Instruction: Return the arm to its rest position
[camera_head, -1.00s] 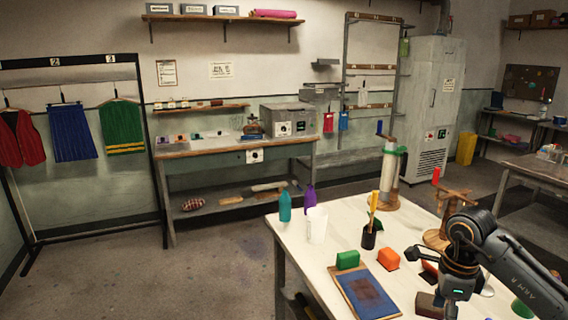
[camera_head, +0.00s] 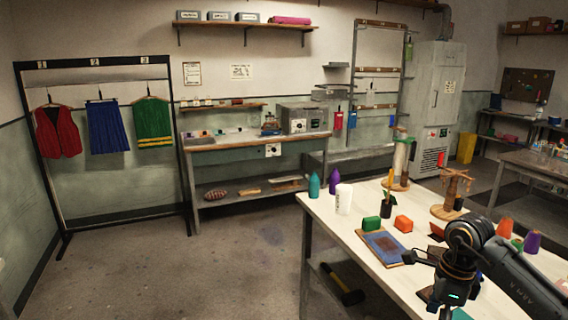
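My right arm (camera_head: 500,265) comes in from the lower right over the white table (camera_head: 350,222). It is bent at a dark joint near the table's right front part. My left arm does not show.
A clothes rack (camera_head: 183,150) stands at left. The floor between is clear.

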